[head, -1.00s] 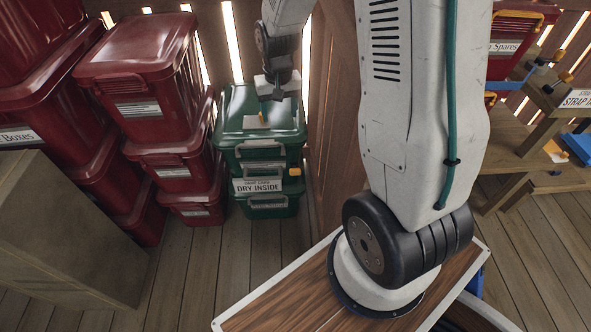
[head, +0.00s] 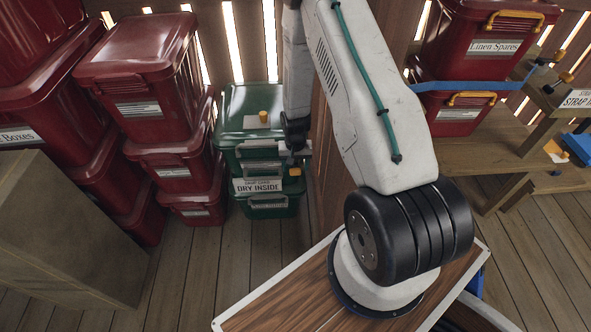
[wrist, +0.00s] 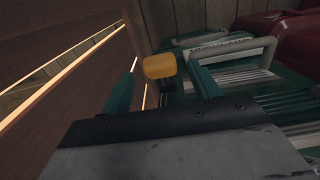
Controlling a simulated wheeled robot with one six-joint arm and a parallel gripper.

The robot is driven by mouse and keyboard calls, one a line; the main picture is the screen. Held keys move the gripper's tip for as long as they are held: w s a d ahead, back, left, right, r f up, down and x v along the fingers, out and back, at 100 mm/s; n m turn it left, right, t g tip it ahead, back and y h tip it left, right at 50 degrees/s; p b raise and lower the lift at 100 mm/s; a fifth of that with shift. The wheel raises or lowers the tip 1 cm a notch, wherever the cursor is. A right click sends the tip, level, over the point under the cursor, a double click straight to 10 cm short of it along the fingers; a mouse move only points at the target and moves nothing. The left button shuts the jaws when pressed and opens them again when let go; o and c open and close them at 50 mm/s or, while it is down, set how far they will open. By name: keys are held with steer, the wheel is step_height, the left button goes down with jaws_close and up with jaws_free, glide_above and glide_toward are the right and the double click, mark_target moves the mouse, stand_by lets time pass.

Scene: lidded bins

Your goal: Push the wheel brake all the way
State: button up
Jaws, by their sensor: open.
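A green lidded bin stack (head: 235,155) stands left of centre in the head view, with a white label reading "DRY INSIDE". An orange tab (head: 295,171) sits at its right front side, perhaps the wheel brake; I cannot tell for sure. My gripper (head: 293,150) is at the stack's right front edge, just above this tab. In the wrist view my gripper (wrist: 163,66) is open, with an orange-yellow block (wrist: 160,67) on a dark stem between its fingertips. I cannot tell whether they touch it. A second orange tab (head: 263,117) is on the lid.
Red bins (head: 165,110) are stacked close on the left. A wooden panel (head: 328,150) stands close on the right of the green stack. Red bins (head: 470,60) with a blue strap sit on a wooden bench at the right. The floor in front is clear.

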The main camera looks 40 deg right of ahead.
mark_target(295, 169)
steer(key=shift+f, duration=1.35)
steer(key=c, duration=1)
steer(key=shift+a, duration=0.15)
